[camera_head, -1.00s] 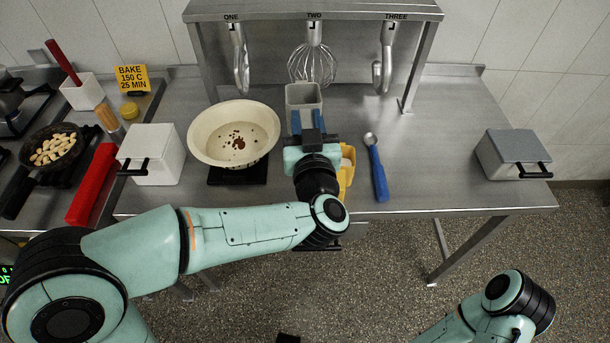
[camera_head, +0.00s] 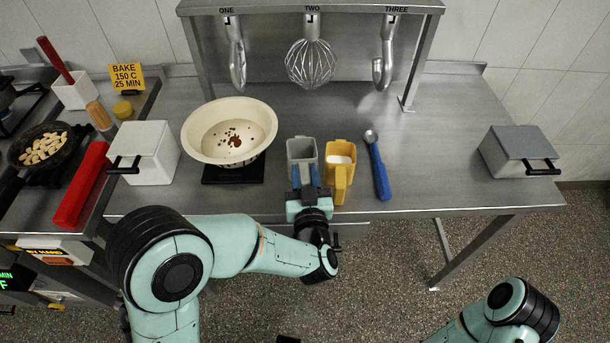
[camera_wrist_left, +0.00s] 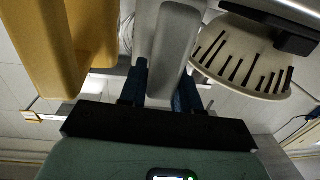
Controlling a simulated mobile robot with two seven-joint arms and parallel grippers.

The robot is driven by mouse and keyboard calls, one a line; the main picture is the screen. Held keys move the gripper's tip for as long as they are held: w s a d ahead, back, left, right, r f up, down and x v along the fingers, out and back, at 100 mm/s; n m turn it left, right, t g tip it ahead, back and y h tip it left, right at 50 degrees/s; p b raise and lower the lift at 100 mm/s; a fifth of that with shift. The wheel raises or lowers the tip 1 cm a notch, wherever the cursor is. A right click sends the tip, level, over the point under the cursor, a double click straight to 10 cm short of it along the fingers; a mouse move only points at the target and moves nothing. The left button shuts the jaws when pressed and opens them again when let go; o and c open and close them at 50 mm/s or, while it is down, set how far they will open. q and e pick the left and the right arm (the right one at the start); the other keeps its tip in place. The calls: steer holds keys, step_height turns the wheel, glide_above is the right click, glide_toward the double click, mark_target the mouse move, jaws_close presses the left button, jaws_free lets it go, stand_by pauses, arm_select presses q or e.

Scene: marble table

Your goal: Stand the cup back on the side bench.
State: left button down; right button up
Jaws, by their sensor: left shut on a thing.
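A grey cup (camera_head: 302,151) is upright at the front of the steel bench (camera_head: 440,140), just left of a yellow cup (camera_head: 340,160) with pale contents. My left gripper (camera_head: 305,180) is shut on the grey cup from the front, its blue fingers on either side of the cup's near part. In the left wrist view the grey cup (camera_wrist_left: 172,50) shows between the fingers, with the yellow cup (camera_wrist_left: 65,45) beside it. I cannot tell whether the grey cup's base touches the bench. My right gripper is out of view; only part of that arm shows at the lower right.
A cream bowl (camera_head: 228,135) with brown bits sits on a black scale (camera_head: 232,173) at the left. A blue-handled scoop (camera_head: 378,170) lies right of the yellow cup. Lidded boxes stand left (camera_head: 145,152) and right (camera_head: 520,150). The bench is clear between scoop and right box.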

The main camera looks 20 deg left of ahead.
arm_select(q)
steer(key=shift+f, duration=0.2)
steer(key=c, duration=0.8)
jaws_free()
steer(key=v, duration=1.3)
steer(key=shift+s+r+b, duration=0.3)
steer(key=shift+r, duration=0.05)
